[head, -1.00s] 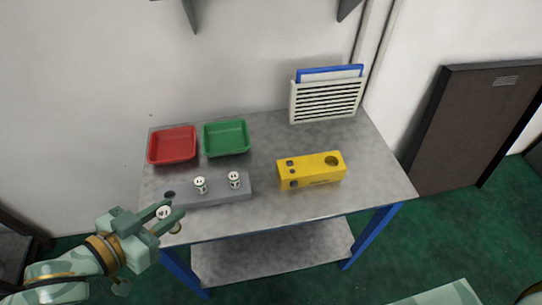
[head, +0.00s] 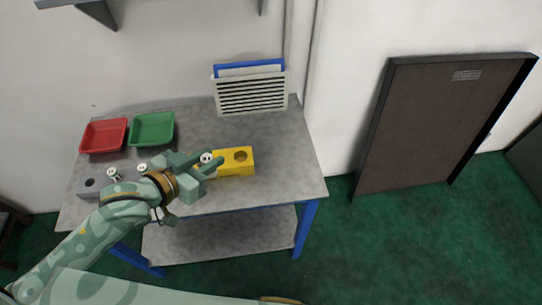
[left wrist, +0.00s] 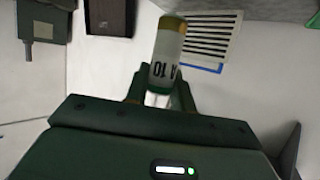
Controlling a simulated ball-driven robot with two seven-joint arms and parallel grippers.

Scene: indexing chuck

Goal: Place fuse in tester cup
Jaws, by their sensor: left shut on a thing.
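My left gripper (head: 205,165) is shut on a fuse (head: 206,157), whose white end shows between the fingertips. In the left wrist view the held fuse (left wrist: 166,58) has a pale body, a gold end, a green band and dark "A 10" lettering upside down. The yellow tester (head: 236,167) stands on the table just right of the gripper. Its round dark cup (head: 240,156) shows no fuse in it. The gripper and my arm hide the tester's left part. The fuse appears above and beside the tester; its exact height is unclear. My right gripper is out of view.
A grey rack (head: 88,189), partly behind my arm, has an empty hole and two fuses, one (head: 114,174) left of the other (head: 142,168). A red tray (head: 104,148) and a green tray (head: 152,143) stand behind. A white slatted holder (head: 250,96) stands at the back.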

